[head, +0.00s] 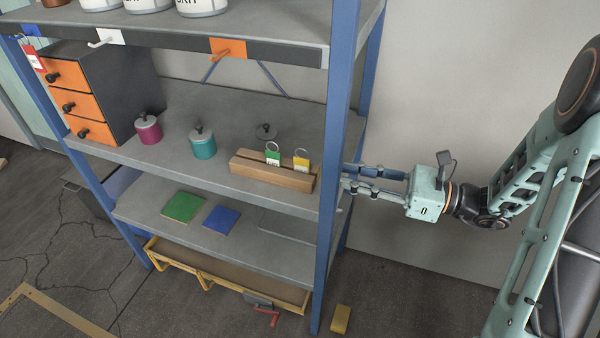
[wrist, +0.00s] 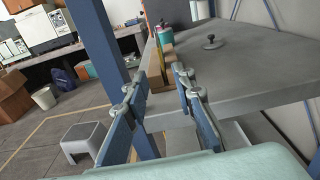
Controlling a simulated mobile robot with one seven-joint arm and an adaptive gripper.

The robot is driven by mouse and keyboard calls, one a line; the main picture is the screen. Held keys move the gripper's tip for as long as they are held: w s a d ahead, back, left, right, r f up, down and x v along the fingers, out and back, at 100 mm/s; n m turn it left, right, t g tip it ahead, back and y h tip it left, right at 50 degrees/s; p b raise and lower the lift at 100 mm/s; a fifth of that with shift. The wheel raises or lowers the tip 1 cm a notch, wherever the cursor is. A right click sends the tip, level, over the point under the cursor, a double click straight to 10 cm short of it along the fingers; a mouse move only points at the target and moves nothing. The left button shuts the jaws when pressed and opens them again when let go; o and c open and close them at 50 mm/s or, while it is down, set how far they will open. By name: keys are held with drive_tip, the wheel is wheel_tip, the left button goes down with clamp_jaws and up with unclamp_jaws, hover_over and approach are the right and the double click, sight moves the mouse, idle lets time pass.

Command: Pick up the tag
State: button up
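A green-and-white tag (head: 273,155) and a yellow-and-white tag (head: 301,161), each with a ring on top, stand upright in a slotted wooden block (head: 268,173) on the middle shelf. A red tag (head: 33,58) hangs at the far left by the drawer unit. My gripper (head: 347,178) is just right of the shelf's front blue post, level with the middle shelf and apart from the tags. In the wrist view its two fingers (wrist: 162,78) are spread with nothing between them. The wooden block (wrist: 158,98) shows beyond them, partly hidden; the tags are hard to make out there.
The blue post (head: 335,165) stands between my gripper and the block in the head view. The upper shelf (head: 180,42) overhangs.

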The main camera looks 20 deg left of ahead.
sight(302, 163)
drive_tip(key=a+b, duration=0.1)
drive_tip(key=a, duration=0.4)
drive_tip(key=shift+w+a, duration=0.1)
drive_tip(key=shift+a, duration=0.15)
drive_tip(key=a, duration=0.1)
drive_tip(key=a+b, duration=0.1)
drive_tip(key=a, duration=0.2)
drive_tip(key=shift+w+a+b, duration=0.35)
drive_tip(key=shift+w+a, duration=0.1)
drive_tip(key=shift+a, duration=0.5)
clamp_jaws()
